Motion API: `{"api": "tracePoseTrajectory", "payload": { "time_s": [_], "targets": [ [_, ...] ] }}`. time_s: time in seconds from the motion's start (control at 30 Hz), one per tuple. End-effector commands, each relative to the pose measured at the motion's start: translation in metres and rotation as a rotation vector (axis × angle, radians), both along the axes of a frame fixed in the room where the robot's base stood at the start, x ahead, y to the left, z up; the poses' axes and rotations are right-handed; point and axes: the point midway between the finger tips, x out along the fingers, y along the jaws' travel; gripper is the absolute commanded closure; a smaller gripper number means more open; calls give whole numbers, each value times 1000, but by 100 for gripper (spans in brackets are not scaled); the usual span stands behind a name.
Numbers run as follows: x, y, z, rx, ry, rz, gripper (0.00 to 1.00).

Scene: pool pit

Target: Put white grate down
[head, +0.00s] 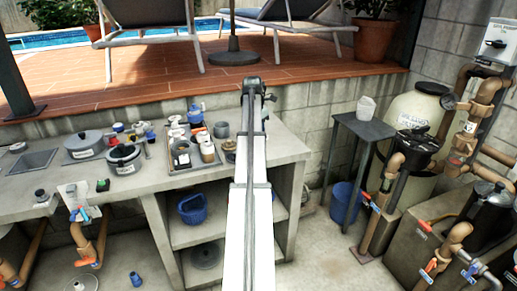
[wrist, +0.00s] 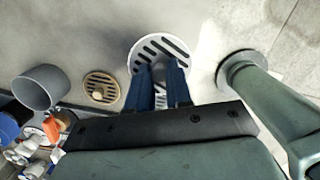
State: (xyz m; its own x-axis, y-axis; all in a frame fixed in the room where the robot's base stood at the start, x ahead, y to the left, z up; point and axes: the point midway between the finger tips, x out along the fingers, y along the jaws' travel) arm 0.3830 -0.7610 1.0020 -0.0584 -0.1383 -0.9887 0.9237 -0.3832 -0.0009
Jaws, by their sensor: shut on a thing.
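The white grate (wrist: 160,38) is a round disc with dark slots, seen at the top centre of the wrist view. My gripper (wrist: 159,70), with two dark blue fingers, is shut on it. The fingers cover part of the disc, and its lower part is hidden. Grey surface shows around it; I cannot tell whether the grate touches that surface. In the head view my arm reaches up the middle over the counter, and neither the fingers nor the grate can be made out.
A tan round grate (wrist: 101,88) and a grey cup (wrist: 38,88) lie left of the fingers. In the head view the concrete counter (head: 110,185) holds pots (head: 85,145) and a tray of jars (head: 180,158). A small side table (head: 368,127) stands right, with a white container (head: 366,107).

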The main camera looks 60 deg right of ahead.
Motion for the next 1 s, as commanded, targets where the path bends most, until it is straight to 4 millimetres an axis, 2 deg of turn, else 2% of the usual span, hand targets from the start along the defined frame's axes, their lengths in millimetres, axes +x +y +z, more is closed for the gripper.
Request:
{"api": "tracePoseTrajectory", "payload": {
  "time_s": [0.03,0.2,0.37,0.6,1.0],
  "targets": [
    [0,1,-11,3,1,0,100],
    [0,1,-34,3,1,0,100],
    [0,0,-44,1,0,0,100],
    [0,1,-72,1,1,0,100],
    [0,0,-77,0,0,0,100]
  ]
}}
